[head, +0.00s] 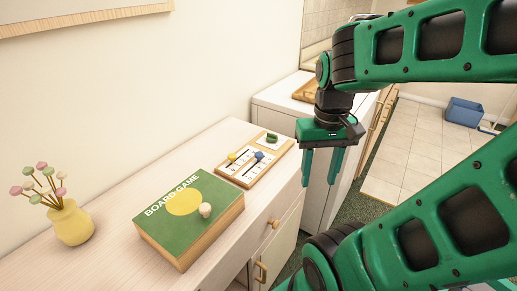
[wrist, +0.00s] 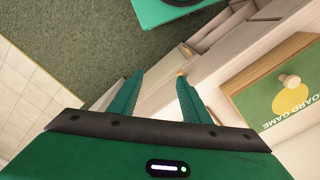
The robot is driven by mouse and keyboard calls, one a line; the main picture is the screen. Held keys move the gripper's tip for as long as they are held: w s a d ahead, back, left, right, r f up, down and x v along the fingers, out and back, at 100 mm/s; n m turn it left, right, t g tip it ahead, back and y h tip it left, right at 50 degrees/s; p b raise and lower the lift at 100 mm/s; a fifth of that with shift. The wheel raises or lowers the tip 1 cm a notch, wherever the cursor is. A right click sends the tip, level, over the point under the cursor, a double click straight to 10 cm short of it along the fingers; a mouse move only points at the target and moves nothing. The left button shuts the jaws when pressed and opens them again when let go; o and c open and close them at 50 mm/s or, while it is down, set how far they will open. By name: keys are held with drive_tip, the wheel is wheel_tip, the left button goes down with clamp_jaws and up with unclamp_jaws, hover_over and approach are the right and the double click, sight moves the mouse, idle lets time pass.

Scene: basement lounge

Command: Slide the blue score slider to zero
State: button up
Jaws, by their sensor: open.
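A wooden score board (head: 240,178) with white scales lies on the cabinet top. The blue score slider (head: 258,155) sits on it, to the right of a yellow slider (head: 232,157). My gripper (head: 322,181) is open and empty, pointing down, to the right of the score board and beyond the cabinet's front edge. Its green fingers (wrist: 158,90) also show in the wrist view, apart from each other with nothing between them. The score board and the blue slider are not visible in the wrist view.
A green board game box (head: 182,236) with a pale knob-like piece (head: 205,210) lies left of the score board. A yellow vase (head: 71,223) with flowers stands at the far left. A dark green object (head: 272,138) rests at the board's far end. Drawer handles (head: 273,223) stick out in front.

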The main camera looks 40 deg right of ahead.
drive_tip(key=w+d+r+n, duration=0.1)
drive_tip(key=w+n, duration=0.1)
drive_tip(key=w, duration=0.5)
drive_tip(key=w+d+r+n, duration=0.1)
drive_tip(key=w+r+n, duration=0.1)
drive_tip(key=w, duration=0.6)
drive_tip(key=n, duration=0.3)
hover_over(259, 154)
wheel_tip(259, 154, down, 2)
wheel_tip(259, 154, down, 10)
drive_tip(key=shift+w+d+f, duration=0.1)
drive_tip(key=shift+w, duration=0.05)
clamp_jaws()
